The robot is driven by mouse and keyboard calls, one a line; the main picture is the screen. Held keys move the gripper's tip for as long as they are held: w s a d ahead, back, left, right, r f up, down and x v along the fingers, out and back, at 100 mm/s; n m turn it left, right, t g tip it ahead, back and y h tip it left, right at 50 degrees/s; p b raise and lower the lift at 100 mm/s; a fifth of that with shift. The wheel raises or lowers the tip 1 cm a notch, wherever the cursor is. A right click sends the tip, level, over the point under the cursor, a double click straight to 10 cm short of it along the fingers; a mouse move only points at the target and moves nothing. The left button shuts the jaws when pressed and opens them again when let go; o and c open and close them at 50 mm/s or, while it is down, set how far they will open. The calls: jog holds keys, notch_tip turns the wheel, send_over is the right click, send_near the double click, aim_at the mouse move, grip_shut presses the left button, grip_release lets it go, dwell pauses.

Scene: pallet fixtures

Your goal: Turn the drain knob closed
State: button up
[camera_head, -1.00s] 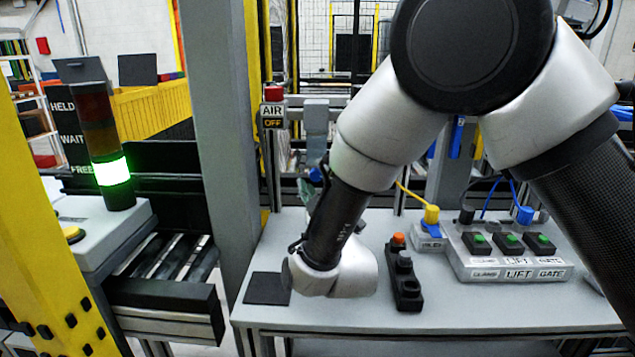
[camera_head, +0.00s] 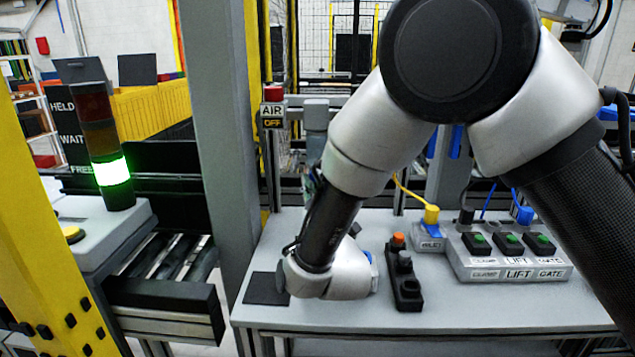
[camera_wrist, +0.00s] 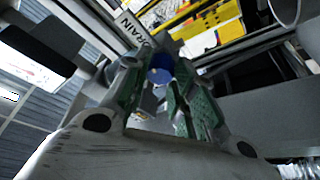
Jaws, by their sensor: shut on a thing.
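The drain knob (camera_wrist: 160,68) is a blue round piece in the wrist view, beside a white label reading DRAIN (camera_wrist: 133,28). My gripper (camera_wrist: 162,82) has its two green-padded fingers on either side of the knob and is shut on it. The fingers and my wrist hide part of the knob, and its exact turn angle cannot be read. In the head view my forearm and wrist cover most of the knob's surroundings.
An AIR sign (camera_head: 272,116) reading OFF stands behind the bench. A box with several green buttons (camera_head: 510,256), a yellow plug (camera_head: 431,214) and a dark pendant (camera_head: 405,280) are on the bench. A stack light (camera_head: 112,171) glows green at left.

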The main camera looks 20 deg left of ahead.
jog(key=shift+s+a+m+t+h, duration=0.15)
jog(key=shift+m+t+h, duration=0.2)
jog(key=shift+m+h, duration=2.55)
jog(key=shift+w+a+m+t+h, duration=0.15)
jog(key=shift+m+t+h, duration=0.5)
jog(key=shift+m, duration=4.25)
jog(key=shift+s+a+m+t+h, duration=0.1)
jog(key=shift+s+a+m+h, duration=0.1)
jog(key=shift+m+h, duration=2.85)
jog(key=shift+m+y, duration=1)
jog(key=shift+m, duration=0.05)
jog(key=o, duration=1)
jog(key=v, duration=1.2)
